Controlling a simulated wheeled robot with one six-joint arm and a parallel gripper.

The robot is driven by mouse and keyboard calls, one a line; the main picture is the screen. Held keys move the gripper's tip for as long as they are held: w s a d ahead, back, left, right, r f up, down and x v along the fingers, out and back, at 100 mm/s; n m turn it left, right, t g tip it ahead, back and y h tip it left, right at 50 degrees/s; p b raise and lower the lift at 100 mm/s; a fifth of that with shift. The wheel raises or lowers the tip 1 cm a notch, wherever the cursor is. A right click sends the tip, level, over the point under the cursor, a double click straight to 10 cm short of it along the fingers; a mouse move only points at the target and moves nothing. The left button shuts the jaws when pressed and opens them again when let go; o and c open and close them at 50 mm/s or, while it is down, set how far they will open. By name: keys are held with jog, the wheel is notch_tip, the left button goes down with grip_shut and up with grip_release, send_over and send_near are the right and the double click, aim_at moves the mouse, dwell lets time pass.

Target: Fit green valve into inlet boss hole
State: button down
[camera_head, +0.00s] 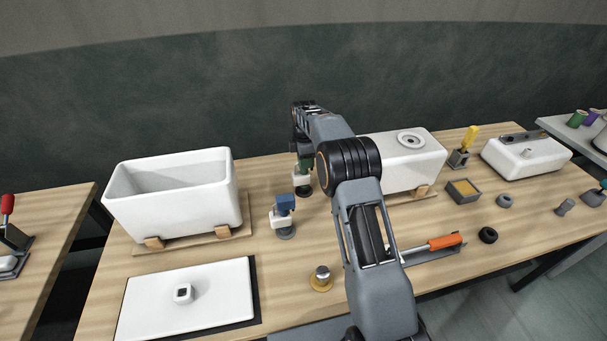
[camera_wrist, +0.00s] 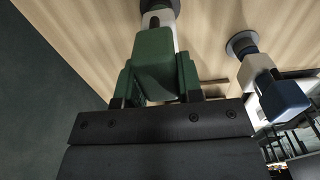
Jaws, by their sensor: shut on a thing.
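The green valve (camera_wrist: 154,55) has a green top block, a white body and a dark round foot. My gripper (camera_wrist: 156,82) is shut on its green block, one finger on each side. In the head view the valve (camera_head: 304,178) is upright behind the blue valve, partly hidden by my arm. I cannot tell whether its foot touches the table. A white ceramic box (camera_head: 425,158) to the right has a raised ring (camera_head: 411,139) with a hole on top. I cannot tell whether this is the inlet boss. My gripper and the valve are left of it.
The blue valve (camera_head: 284,205) stands close by, right of my gripper in the wrist view (camera_wrist: 284,98). An open white basin (camera_head: 180,205) stands at left, a white slab (camera_head: 225,300) in front. A brass part (camera_head: 321,283) and orange-handled tool (camera_head: 445,241) lie nearer.

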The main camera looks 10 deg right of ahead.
jog(key=shift+r, duration=0.4)
jog(key=shift+r+p, duration=2.7)
jog(key=shift+r, duration=0.2)
jog(key=shift+d, duration=0.1)
